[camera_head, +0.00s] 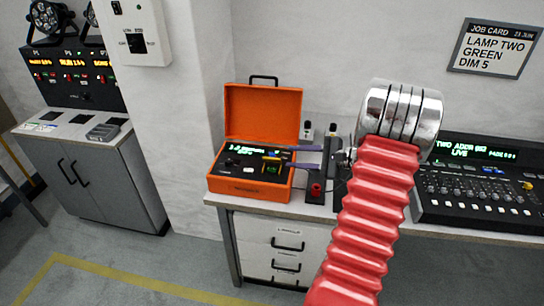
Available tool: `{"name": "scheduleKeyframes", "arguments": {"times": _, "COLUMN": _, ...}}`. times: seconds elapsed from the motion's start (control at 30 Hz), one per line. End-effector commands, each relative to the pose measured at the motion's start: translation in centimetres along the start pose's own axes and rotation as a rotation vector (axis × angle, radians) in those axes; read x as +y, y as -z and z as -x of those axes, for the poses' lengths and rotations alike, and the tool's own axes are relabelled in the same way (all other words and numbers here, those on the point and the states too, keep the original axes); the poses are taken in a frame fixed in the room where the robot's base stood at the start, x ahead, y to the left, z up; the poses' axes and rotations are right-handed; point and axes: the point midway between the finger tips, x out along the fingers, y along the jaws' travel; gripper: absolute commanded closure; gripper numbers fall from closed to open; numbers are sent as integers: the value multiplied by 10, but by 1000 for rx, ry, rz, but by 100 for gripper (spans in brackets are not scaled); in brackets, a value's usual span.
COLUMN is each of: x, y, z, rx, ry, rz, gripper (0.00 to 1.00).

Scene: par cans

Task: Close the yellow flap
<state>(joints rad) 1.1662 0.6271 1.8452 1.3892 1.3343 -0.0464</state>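An orange case (262,115) stands on the bench with its lid raised. Its dark panel carries a green-lit display, small knobs and a small yellow flap (271,156) at the right side. A green-lit spot shows just below the flap; the flap looks raised, but it is small and its exact angle is hard to tell. My gripper (286,156) reaches in from the right over the case's right edge. Its two fingers are apart with a gap between them, and nothing shows held. The tips are close to the flap; I cannot tell whether they touch it.
A red-topped black device (316,192) stands right of the case, below my gripper. A lighting console (485,185) is at the right of the bench. A job card (495,48) hangs on the wall. A grey cabinet (95,180) stands at left, with clear floor between.

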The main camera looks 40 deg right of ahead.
Motion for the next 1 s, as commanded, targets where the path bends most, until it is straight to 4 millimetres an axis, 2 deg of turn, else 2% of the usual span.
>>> {"name": "scheduleKeyframes", "arguments": {"times": 0.3, "x": 0, "y": 0, "z": -51, "rx": -1, "ry": -2, "rz": 0, "gripper": 67}}
{"name": "scheduleKeyframes", "arguments": {"times": 0.53, "x": 0, "y": 0, "z": -82, "rx": -1, "ry": -2, "rz": 1, "gripper": 67}}
{"name": "scheduleKeyframes", "arguments": {"times": 0.7, "x": 0, "y": 0, "z": -93, "rx": 0, "ry": 0, "rz": 0, "gripper": 67}}
{"name": "scheduleKeyframes", "arguments": {"times": 1.0, "x": 0, "y": 0, "z": -94, "rx": 1, "ry": 1, "rz": 0, "gripper": 67}}
